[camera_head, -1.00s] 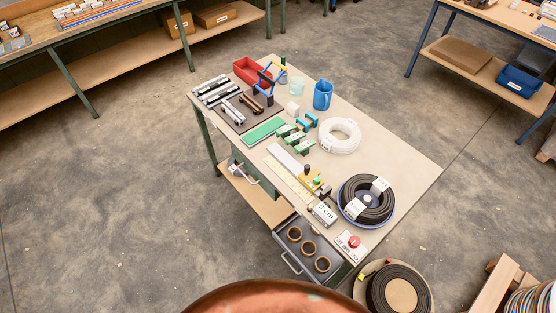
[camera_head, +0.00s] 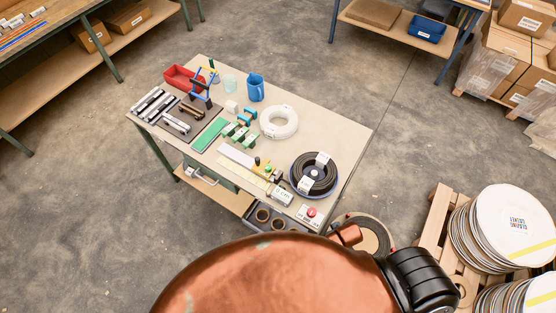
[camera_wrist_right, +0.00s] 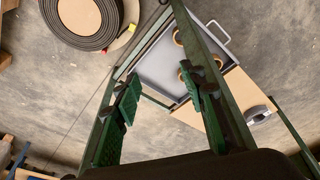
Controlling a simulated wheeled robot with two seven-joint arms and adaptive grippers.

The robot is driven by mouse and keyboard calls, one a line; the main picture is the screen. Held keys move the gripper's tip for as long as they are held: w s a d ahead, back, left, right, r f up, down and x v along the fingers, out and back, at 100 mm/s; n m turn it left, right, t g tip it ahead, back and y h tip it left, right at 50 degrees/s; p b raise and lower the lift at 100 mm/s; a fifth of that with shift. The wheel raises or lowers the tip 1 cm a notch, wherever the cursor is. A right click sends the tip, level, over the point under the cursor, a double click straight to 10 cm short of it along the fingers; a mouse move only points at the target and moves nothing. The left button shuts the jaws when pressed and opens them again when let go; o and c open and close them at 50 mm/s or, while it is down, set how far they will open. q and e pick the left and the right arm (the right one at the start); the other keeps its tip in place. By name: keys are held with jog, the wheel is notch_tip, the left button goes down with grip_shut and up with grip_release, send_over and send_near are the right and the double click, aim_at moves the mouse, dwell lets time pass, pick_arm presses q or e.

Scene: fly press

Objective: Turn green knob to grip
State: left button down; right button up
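The small green knob (camera_head: 268,169) sits on a yellow device (camera_head: 262,172) near the front edge of the workbench (camera_head: 340,135), beside a black knob (camera_head: 257,161). It is too small to tell which way it is turned. My right gripper (camera_wrist_right: 160,80) shows only in the right wrist view. Its two green-padded fingers are apart with nothing between them, with the drawer and bench frame behind. The green knob does not show in that view. In the head view only parts of my own arm and body show at the bottom. My left gripper is in neither view.
A black hose coil (camera_head: 312,187) lies right of the device, with a 0 cm display (camera_head: 282,195) and red button (camera_head: 311,212) near the front corner. Pallets with reels (camera_head: 505,225) stand at right.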

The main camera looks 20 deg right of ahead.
jog(key=w+a+r+t+p, duration=0.1)
jog(key=a+r+p, duration=0.1)
jog(key=r, duration=1)
jog(key=w+a+r+p, duration=0.1)
jog(key=w+r+p, duration=0.15)
jog(key=r, duration=0.85)
jog(key=w+a+f+n+g+y, duration=0.15)
jog(key=w+a+n, duration=0.25)
jog(key=w+a, duration=0.55)
jog(key=w+a+n+g+y, duration=0.1)
jog(key=w+a+n+y, duration=0.35)
jog(key=a, duration=0.85)
notch_tip(320, 180, up, 4)
jog(key=m+g+h, duration=0.2)
jog(key=h, duration=0.4)
send_over(268, 167)
jog(key=shift+r+t, duration=0.2)
jog(key=shift+t, duration=0.05)
notch_tip(268, 167, down, 8)
jog(key=shift+r, duration=0.2)
grip_shut()
